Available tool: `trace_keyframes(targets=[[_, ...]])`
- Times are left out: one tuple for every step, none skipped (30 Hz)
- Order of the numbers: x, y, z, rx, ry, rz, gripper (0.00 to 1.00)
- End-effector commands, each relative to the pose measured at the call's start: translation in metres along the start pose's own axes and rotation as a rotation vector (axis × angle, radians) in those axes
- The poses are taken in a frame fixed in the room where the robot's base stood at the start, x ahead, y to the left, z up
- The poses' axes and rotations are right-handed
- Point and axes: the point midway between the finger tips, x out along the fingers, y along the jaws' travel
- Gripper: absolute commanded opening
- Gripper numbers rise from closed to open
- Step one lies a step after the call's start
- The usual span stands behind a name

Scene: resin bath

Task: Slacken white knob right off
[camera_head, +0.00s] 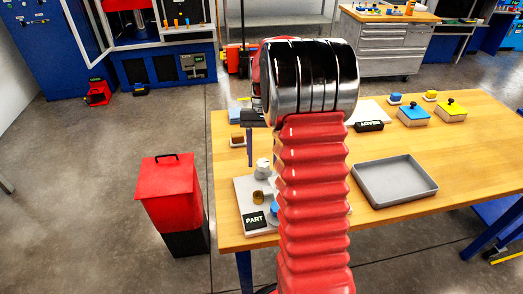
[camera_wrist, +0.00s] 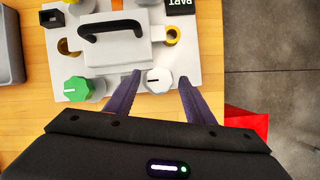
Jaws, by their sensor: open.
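The white knob (camera_wrist: 158,80) sits on the near edge of a pale fixture plate (camera_wrist: 190,62) in the wrist view. My gripper (camera_wrist: 160,76) is open, with one dark finger on each side of the knob and a gap on both sides. I cannot tell how far the fingertips reach down beside it. In the head view the white knob (camera_head: 262,168) stands at the far left of the fixture plate (camera_head: 243,188), and my arm hides much of the plate and the gripper.
A green knob (camera_wrist: 77,90) stands left of the white one. A grey block with a black handle (camera_wrist: 112,30) and a brass ring (camera_wrist: 173,35) sit beyond. A grey tray (camera_head: 395,182) lies to the right on the table. A red bin (camera_head: 167,190) stands on the floor.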

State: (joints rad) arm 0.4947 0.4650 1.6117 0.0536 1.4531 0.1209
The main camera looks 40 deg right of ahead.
Motion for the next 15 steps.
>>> trace_keyframes(targets=[[-0.001, 0.000, 0.000, 0.000, 0.000, 0.000, 0.49], [-0.003, 0.000, 0.000, 0.000, 0.001, 0.000, 0.49], [-0.005, 0.000, -0.001, 0.000, 0.001, 0.000, 0.49], [-0.007, 0.000, -0.001, 0.000, 0.001, 0.000, 0.49], [-0.010, 0.000, -0.001, 0.001, 0.002, 0.000, 0.49], [-0.014, 0.000, -0.001, 0.001, 0.002, 0.000, 0.49], [-0.018, 0.000, -0.001, 0.001, 0.002, 0.000, 0.49], [-0.022, 0.000, -0.001, 0.001, 0.002, 0.000, 0.49], [-0.028, 0.000, -0.001, 0.001, 0.003, 0.000, 0.49], [-0.032, 0.000, -0.001, 0.001, 0.002, 0.000, 0.49], [-0.036, 0.000, -0.001, 0.001, 0.003, 0.000, 0.49], [-0.043, 0.000, -0.002, 0.001, 0.002, 0.000, 0.49], [-0.048, 0.000, -0.002, 0.001, 0.003, 0.000, 0.49], [-0.053, 0.000, -0.002, 0.001, 0.003, 0.000, 0.49], [-0.059, 0.000, -0.002, 0.001, 0.003, 0.000, 0.49]])
